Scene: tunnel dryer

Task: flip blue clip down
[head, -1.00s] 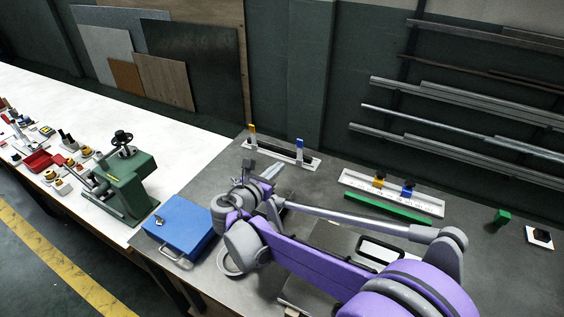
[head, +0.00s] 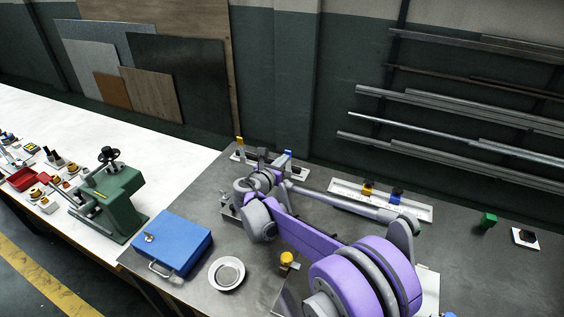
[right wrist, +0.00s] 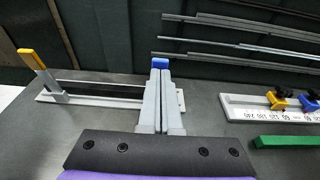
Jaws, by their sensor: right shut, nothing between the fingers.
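A blue clip (head: 288,154) stands upright at the right end of a white-ended dark rail at the back of the grey table. A yellow clip (head: 239,142) stands at the rail's left end. In the right wrist view the blue clip's top (right wrist: 160,62) shows just above my right gripper (right wrist: 163,80). The gripper's fingers are closed together and hide the clip's lower part; I cannot tell whether they touch it. The rail (right wrist: 100,88) runs left from there to the yellow clip (right wrist: 33,58). My left gripper is not in view.
A white scale plate (head: 345,194) with yellow and blue knobs lies right of the rail. A green block (head: 488,221) stands farther right. A blue box (head: 172,242) and round dish (head: 227,273) are in front. Metal bars (head: 450,120) line the wall behind.

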